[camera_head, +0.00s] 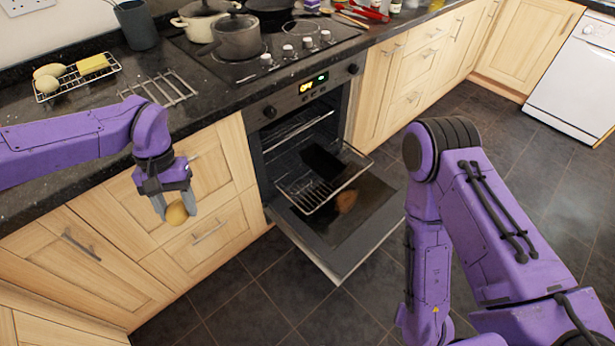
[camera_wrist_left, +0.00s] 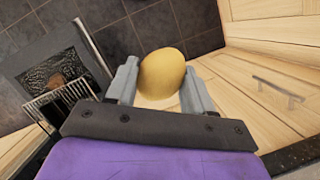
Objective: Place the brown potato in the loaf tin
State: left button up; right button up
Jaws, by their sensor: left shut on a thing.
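My left gripper (camera_head: 176,208) hangs in front of the drawer fronts, left of the open oven. It is shut on a rounded yellow-brown potato (camera_head: 177,214), held between its fingertips above the floor. The potato also shows in the left wrist view (camera_wrist_left: 162,74), with a grey finger on each side. A dark rectangular shape (camera_head: 321,161), possibly the loaf tin, is on the oven's wire rack (camera_head: 310,194); I cannot tell for sure. My right arm shows at the right, but its gripper is out of view.
The oven door (camera_head: 352,225) is folded down over the floor, with a brown patch on it. The counter holds a wire rack (camera_head: 78,80) with pale rounded items and a yellow block, an empty metal rack (camera_head: 160,90), a dark cup (camera_head: 136,25) and pots on the hob (camera_head: 236,37).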

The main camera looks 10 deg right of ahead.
aim_at(329, 173)
jog(key=k, duration=0.1)
jog(key=z, duration=1.8)
jog(key=i, duration=1.45)
jog(key=u, duration=1.25)
